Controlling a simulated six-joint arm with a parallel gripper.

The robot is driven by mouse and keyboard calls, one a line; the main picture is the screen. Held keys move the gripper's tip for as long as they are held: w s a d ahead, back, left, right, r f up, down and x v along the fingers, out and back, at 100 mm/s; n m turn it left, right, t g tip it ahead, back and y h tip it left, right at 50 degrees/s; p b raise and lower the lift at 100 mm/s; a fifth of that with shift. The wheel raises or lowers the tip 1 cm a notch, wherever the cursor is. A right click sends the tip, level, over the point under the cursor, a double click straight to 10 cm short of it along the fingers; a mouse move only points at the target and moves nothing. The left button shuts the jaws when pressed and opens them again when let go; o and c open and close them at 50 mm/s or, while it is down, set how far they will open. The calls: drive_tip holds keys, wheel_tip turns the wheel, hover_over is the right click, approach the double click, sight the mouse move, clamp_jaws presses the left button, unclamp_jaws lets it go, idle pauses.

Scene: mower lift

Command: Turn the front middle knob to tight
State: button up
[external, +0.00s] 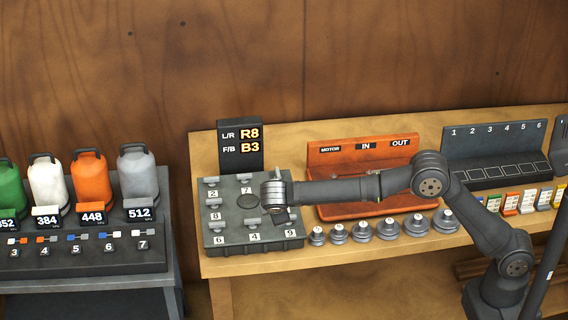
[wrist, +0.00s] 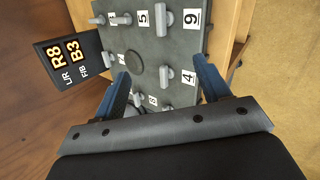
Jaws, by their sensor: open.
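The grey knob panel (external: 222,244) lies on the wooden bench with several small grey knobs, a round dark disc (external: 248,201) and white number labels. The front middle knob (external: 253,223), labelled 4, is near the panel's front edge; in the wrist view the same knob (wrist: 165,76) shows beside its label. My gripper (wrist: 160,68) is open and empty, and this knob appears between its two blue fingers in the picture. In the external view my gripper (external: 279,208) is over the panel's right side and hides part of it. I cannot tell its exact height.
A black display (external: 240,147) reading R8 and B3 stands behind the panel. An orange tray (external: 365,148) and a row of grey weights (external: 361,231) are to the right. Coloured canisters (external: 92,182) stand on a separate stand at left.

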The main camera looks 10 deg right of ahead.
drive_tip(key=s+a+f+m+t+h, duration=0.1)
drive_tip(key=s+a+f+m+t, duration=0.35)
drive_tip(key=m, duration=0.65)
drive_tip(key=m+t+y, duration=0.2)
drive_tip(key=m+t, duration=0.4)
drive_tip(key=m, duration=0.3)
approach(253, 221)
drive_tip(key=w, duration=0.8)
drive_tip(key=shift+w, duration=0.15)
drive_tip(key=c, duration=1)
drive_tip(key=shift+o, duration=0.2)
drive_tip(key=shift+w+a+r+m+h, duration=0.15)
drive_tip(key=shift+m+h, duration=0.35)
drive_tip(key=shift+h, duration=0.25)
drive_tip(key=shift+s+a+m+h, duration=0.15)
drive_tip(key=shift+m+h, duration=0.35)
drive_tip(key=shift+h, duration=0.25)
drive_tip(key=shift+w+h, duration=0.1)
drive_tip(key=shift+h, duration=0.2)
drive_tip(key=shift+m+g+h, duration=0.25)
drive_tip(key=shift+m+h, duration=0.25)
drive_tip(key=shift+c, duration=0.2)
